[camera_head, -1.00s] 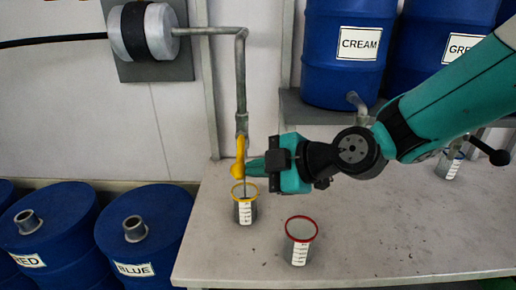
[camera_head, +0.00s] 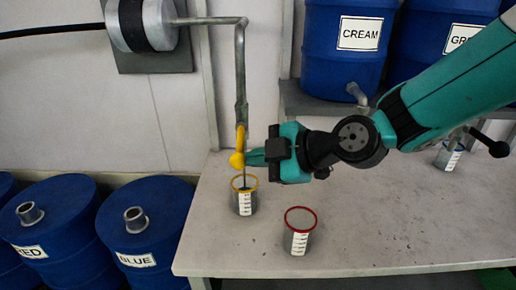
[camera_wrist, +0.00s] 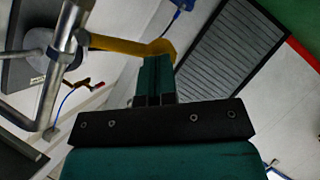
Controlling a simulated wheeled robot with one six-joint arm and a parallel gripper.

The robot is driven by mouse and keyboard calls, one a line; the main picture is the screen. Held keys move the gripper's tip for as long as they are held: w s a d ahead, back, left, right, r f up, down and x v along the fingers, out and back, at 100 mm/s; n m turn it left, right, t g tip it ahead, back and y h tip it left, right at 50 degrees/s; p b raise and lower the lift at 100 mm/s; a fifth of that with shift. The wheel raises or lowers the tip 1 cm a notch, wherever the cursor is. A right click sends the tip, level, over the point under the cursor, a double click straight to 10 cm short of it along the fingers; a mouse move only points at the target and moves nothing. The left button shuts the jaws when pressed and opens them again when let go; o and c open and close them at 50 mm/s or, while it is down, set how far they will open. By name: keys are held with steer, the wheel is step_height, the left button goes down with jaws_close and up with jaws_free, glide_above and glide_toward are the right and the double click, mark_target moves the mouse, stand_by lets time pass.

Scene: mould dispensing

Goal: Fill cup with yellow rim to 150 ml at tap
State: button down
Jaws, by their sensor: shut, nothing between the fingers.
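The cup with a yellow rim (camera_head: 244,200) stands upright on the table under the tap (camera_head: 241,110). A thin grey line runs down from the tap into the cup; I cannot tell its fill level. The tap's yellow handle (camera_head: 238,159) hangs at the pipe's lower end and also shows in the wrist view (camera_wrist: 128,46). My gripper (camera_head: 253,157) is shut and empty, its tips right beside the handle, above and slightly right of the cup. In the wrist view my gripper's fingers (camera_wrist: 157,72) lie against each other by the handle's end; whether they touch it is unclear.
A cup with a red rim (camera_head: 300,238) stands to the front right on the table (camera_head: 370,230). Another cup (camera_head: 449,156) stands at the back right. Blue drums (camera_head: 142,235) stand on the left, and a cream drum (camera_head: 345,75) is behind on a shelf.

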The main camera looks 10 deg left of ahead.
steer(key=shift+r, duration=0.75)
steer(key=b+v, duration=0.2)
steer(key=v, duration=1.5)
steer(key=shift+d, duration=0.2)
steer(key=s+d+m+g+h+p, duration=0.2)
steer(key=s+d+m+h+p, duration=0.1)
steer(key=s+m, duration=0.4)
steer(key=s+d+m+g+h+p, duration=0.2)
steer(key=s+m+h+p, duration=0.3)
steer(key=m, duration=0.5)
steer(key=shift+s+d+f, duration=0.2)
steer(key=shift+s+d, duration=0.2)
steer(key=shift+s, duration=0.6)
